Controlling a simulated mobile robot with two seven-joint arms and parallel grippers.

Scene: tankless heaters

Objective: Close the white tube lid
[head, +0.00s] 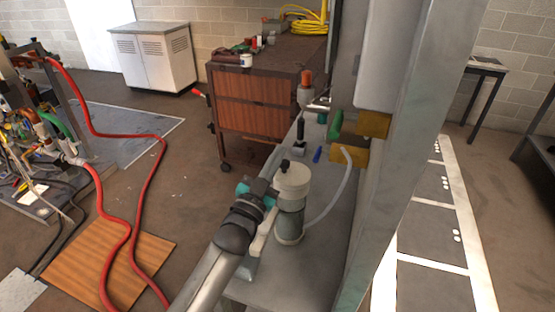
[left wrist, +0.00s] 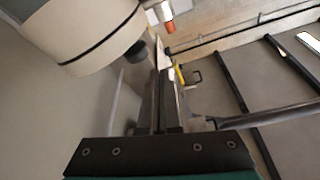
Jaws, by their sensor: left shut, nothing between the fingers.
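The white tube (head: 290,222) stands upright on the grey bench, with a broad cream-white lid (head: 293,180) at its top. Whether the lid is fully seated cannot be told. A small black knob shows at the lid's upper left side. My left gripper (head: 275,174) is shut and empty, close beside the lid on its left; contact cannot be told. In the left wrist view the cream cylinder (left wrist: 85,32) with a dark ring and black knob (left wrist: 129,60) fills the upper left, beside my shut fingers (left wrist: 160,85). My right gripper is not in view.
A clear hose (head: 341,190) curves from the tube's right side toward yellow blocks (head: 348,154) on the heater stand. A grey upright post (head: 400,170) stands right of the tube. A blue item (head: 317,154) lies behind it on the bench (head: 325,225). A wooden drawer cabinet (head: 250,105) stands farther back.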

